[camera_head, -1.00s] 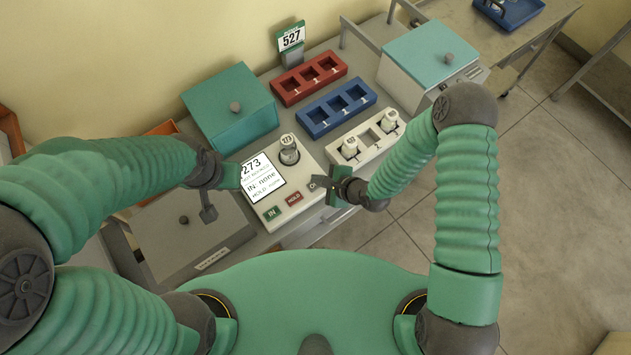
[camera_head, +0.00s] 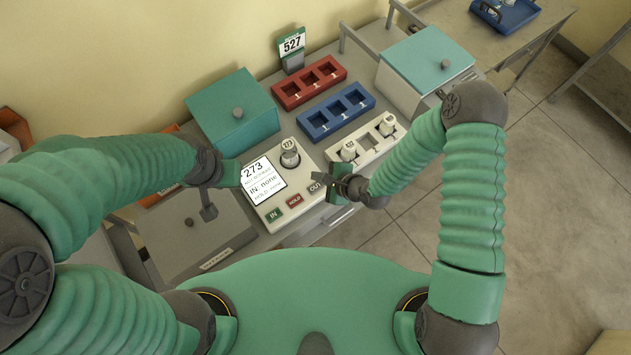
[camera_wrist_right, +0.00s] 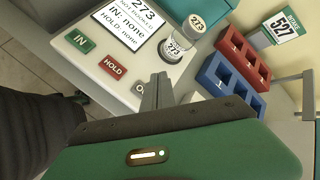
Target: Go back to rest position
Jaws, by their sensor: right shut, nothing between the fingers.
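My right gripper (camera_head: 326,183) is shut and empty beside the OUT button at the right edge of the white scanner panel (camera_head: 308,193). In the right wrist view its closed fingers (camera_wrist_right: 157,90) point toward the panel, partly covering the OUT label. My left gripper (camera_head: 226,178) is at the left edge of the panel's screen; its fingertips are too small and dark to judge. The screen (camera_head: 263,179) reads 273, IN: none. A vial labelled 273 (camera_head: 290,155) stands upright in the panel's round socket.
A red rack (camera_head: 310,82) and a blue rack (camera_head: 336,112) lie behind. A white rack (camera_head: 368,143) holds two capped vials. A grey lidded box (camera_head: 192,235) is below my left arm.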

